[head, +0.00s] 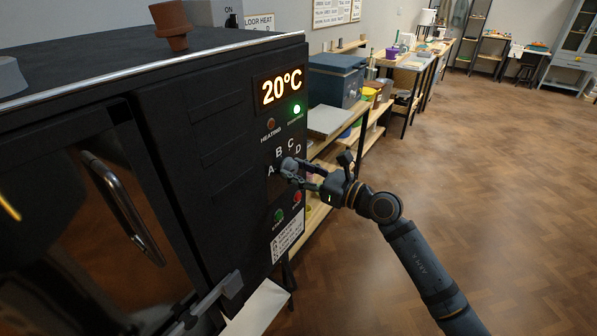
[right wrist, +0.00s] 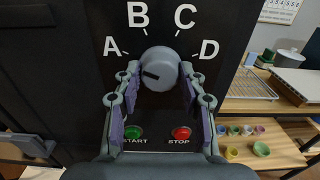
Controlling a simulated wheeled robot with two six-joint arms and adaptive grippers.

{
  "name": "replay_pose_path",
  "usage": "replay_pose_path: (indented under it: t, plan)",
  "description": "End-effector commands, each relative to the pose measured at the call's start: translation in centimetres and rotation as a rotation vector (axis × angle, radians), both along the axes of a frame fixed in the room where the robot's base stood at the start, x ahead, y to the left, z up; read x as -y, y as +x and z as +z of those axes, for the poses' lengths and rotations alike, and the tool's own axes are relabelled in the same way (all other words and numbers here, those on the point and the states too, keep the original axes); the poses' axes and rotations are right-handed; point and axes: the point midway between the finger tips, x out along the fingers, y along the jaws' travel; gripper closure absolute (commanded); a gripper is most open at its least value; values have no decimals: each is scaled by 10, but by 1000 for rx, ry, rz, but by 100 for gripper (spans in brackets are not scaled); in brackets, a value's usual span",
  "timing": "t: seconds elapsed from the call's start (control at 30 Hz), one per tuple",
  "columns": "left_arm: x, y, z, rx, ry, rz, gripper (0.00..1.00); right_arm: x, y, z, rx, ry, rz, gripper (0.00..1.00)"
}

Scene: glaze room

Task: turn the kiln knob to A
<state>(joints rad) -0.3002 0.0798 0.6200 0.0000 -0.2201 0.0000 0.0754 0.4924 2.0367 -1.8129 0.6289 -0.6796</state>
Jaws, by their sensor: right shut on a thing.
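The kiln's round grey knob (right wrist: 160,68) sits on the black control panel, below the letters A, B, C and D. In the right wrist view a dark pointer mark lies on the left of its face, pointing left, slightly below the A tick. In the head view the knob (head: 288,165) is partly covered by my right gripper (head: 292,174). In the right wrist view this gripper (right wrist: 160,88) is shut on the knob, with one finger on each side. The kiln display (head: 281,87) reads 20°C. My left gripper is not seen.
A green START button (right wrist: 133,132) and a red STOP button (right wrist: 181,133) sit close below the fingers. The kiln door has a curved handle (head: 117,200) and a grey latch-like bar (head: 215,295). Shelves with pots (right wrist: 262,149) stand right of the kiln. The floor (head: 470,160) is clear.

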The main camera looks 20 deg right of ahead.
Motion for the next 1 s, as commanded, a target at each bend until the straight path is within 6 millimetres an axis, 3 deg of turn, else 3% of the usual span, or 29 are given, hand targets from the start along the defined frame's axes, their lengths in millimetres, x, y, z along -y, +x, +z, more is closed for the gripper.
replay_pose_path:
  t: [0.03, 0.17, 0.53, 1.0]
  plan:
    - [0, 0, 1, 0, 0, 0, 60, 0, 1, 5, 11, 4, -3, 55]
    - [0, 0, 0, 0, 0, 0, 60, 0, 0, 4, 8, 3, -2, 38]
    - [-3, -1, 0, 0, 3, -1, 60, 0, 0, 6, 4, -1, 0, 37]
    - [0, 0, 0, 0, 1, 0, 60, 0, 1, 95, 7, 2, 0, 37]
